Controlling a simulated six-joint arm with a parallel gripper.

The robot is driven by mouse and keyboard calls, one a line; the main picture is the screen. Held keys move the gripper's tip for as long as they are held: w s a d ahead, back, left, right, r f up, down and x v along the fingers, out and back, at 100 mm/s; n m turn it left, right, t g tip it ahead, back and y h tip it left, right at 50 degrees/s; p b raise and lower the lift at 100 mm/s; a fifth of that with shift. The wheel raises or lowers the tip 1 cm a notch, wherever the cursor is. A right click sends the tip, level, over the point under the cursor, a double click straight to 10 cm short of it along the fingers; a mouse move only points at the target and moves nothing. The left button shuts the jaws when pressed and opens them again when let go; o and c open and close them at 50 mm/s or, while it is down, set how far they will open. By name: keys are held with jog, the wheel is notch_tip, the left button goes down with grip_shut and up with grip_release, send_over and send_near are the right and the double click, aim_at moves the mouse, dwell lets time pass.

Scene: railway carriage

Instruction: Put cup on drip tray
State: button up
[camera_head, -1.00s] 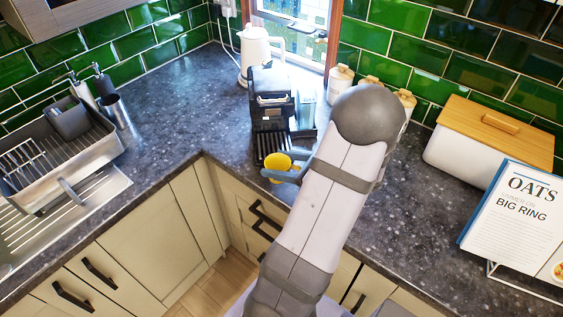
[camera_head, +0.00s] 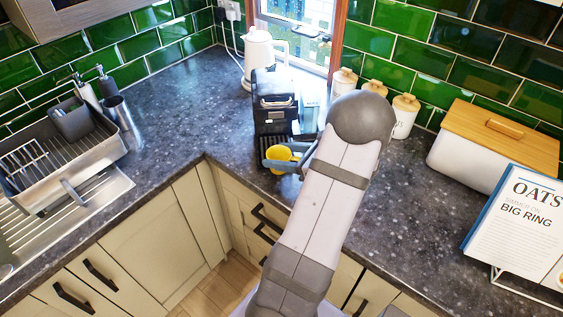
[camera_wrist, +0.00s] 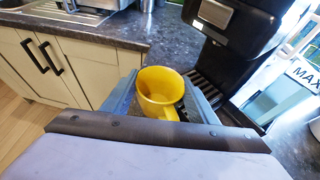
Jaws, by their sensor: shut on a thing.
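A yellow cup (camera_head: 279,158) is held upright between the fingers of my gripper (camera_head: 284,158), at the front of the black coffee machine (camera_head: 272,103). In the wrist view the cup (camera_wrist: 160,90) sits between the two blue-grey fingers of my gripper (camera_wrist: 160,98), its handle towards me. The slatted drip tray (camera_head: 268,142) at the foot of the machine is partly hidden by the cup and gripper. In the wrist view the drip tray (camera_wrist: 203,92) shows just to the right of the cup. I cannot tell whether the cup touches it.
A white kettle (camera_head: 258,56) stands behind the machine. White canisters (camera_head: 404,117) with wooden lids and a bread bin (camera_head: 480,150) are to the right. A cookbook (camera_head: 520,220) stands at far right, a dish rack (camera_head: 60,150) at left. The counter left of the machine is clear.

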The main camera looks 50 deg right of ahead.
jog(key=w+d, duration=0.7)
jog(key=shift+w+d+f+b, duration=0.1)
jog(key=shift+w+d+b, duration=0.25)
jog(key=shift+w, duration=0.05)
jog(key=shift+f+b, duration=0.35)
jog(key=shift+f, duration=0.2)
dwell(0.4)
jog(key=o, duration=1.3)
jog(key=shift+c, duration=0.2)
jog(key=shift+s+r, duration=0.1)
jog(key=shift+s+d+r+b, duration=0.15)
jog(key=shift+s+d+b, duration=0.05)
jog(key=shift+s+b, duration=0.3)
jog(key=v, duration=0.2)
jog(key=b+v, duration=0.1)
jog(key=v, duration=0.3)
jog(key=shift+s+a+b, duration=0.1)
jog(key=shift+a+b, duration=0.2)
jog(key=shift+b, duration=0.1)
